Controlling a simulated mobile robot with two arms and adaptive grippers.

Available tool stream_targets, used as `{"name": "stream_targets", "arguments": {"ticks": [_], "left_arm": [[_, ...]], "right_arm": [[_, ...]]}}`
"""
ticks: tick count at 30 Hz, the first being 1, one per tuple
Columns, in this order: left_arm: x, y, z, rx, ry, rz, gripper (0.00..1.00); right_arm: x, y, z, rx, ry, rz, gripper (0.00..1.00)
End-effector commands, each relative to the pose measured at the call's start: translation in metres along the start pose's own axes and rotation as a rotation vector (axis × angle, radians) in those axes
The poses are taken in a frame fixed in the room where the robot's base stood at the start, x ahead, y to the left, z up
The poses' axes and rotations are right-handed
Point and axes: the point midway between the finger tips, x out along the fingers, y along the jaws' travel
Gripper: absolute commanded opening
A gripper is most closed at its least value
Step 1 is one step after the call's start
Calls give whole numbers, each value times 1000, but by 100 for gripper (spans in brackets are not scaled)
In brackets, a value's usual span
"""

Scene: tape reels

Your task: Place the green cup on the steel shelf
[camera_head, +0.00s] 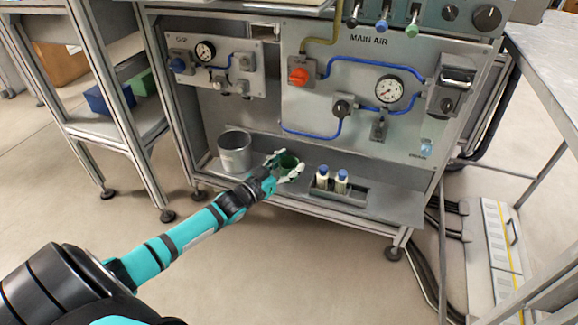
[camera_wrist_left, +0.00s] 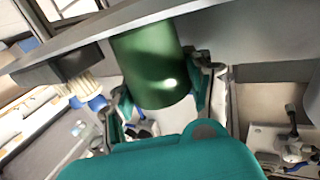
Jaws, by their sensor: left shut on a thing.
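The green cup (camera_head: 288,164) is at the steel shelf (camera_head: 385,203) under the main air panel, between the grey bucket and the white bottles. My left gripper (camera_head: 284,170) is shut on the cup, with a finger on either side of it. The left wrist view shows the green cup (camera_wrist_left: 152,65) between the fingers of my left gripper (camera_wrist_left: 160,95), close to the grey shelf surface (camera_wrist_left: 130,22). I cannot tell whether the cup touches the shelf. My right gripper is not in view.
A grey metal bucket (camera_head: 235,152) stands on the shelf left of the cup. A dark tray (camera_head: 349,197) with two blue-capped bottles (camera_head: 340,182) sits to the right. Gauges, valves and blue hoses (camera_head: 350,60) are on the panel above. The shelf's right part is clear.

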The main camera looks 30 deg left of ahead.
Motion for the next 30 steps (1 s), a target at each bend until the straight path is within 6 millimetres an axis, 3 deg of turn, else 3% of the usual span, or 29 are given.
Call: {"name": "stream_targets", "arguments": {"ticks": [4, 5, 9, 20, 25, 30], "left_arm": [[0, 0, 3, 0, -1, 0, 26], [0, 0, 2, 0, -1, 0, 57], [0, 0, 2, 0, -1, 0, 75], [-2, 0, -1, 0, -1, 0, 76], [-26, 0, -2, -1, -5, 0, 76], [-66, 0, -2, -1, -7, -1, 76]], "right_arm": [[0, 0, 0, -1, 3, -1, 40], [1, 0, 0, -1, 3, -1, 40], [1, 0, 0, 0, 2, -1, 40], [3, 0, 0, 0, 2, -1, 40], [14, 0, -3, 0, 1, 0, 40], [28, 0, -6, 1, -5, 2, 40]]}}
